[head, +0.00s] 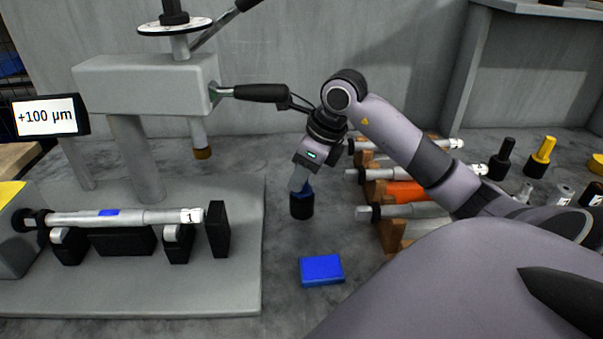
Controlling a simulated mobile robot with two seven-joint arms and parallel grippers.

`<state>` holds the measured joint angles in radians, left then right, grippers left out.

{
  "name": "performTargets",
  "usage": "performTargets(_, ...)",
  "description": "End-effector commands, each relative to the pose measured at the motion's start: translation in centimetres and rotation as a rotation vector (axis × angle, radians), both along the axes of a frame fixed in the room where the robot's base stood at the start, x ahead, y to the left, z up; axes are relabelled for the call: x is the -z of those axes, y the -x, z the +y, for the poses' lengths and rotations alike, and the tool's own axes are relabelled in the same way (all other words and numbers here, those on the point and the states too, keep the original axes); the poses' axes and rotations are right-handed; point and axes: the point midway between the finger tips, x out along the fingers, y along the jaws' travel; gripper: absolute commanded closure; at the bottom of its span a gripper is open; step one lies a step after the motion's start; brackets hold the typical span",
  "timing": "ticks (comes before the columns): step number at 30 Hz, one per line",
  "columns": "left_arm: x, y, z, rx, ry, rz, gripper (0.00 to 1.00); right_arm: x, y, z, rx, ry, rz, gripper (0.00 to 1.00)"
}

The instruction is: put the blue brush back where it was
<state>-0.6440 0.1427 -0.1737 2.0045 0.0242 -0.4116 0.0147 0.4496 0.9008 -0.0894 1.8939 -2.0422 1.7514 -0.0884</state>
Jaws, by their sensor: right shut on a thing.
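My right gripper (301,183) points down in the middle of the head view, shut on the blue brush (301,206). The brush is upright, with a short blue part showing just under the jaws and a wide black cylindrical end below. The jaws hide most of its blue handle. The black end is at or just above the grey bench; I cannot tell whether it touches. A black brush (503,158) and a yellow brush (542,156) of similar shape stand upright at the right. My left gripper is not in view.
A blue block (322,270) lies on the bench in front of the brush. Shaft 1 (130,217), with a blue mark, rests on supports at the left beneath the gauge stand (145,85). Several shafts lie on a rack (400,192) right of the brush, partly behind my right arm.

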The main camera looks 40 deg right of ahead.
Motion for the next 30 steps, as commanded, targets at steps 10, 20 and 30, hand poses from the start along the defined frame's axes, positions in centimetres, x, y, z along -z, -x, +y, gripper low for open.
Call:
performTargets(10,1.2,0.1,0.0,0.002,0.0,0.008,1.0,1.1,0.0,0.0,-0.001,0.0,0.0,1.0)
performTargets(20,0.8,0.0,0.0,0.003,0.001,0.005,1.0,0.9,0.0,0.0,0.0,0.0,0.0,0.45)
performTargets(30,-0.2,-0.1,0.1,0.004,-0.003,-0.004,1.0,-1.9,0.5,-0.4,0.0,0.005,-0.005,0.45)
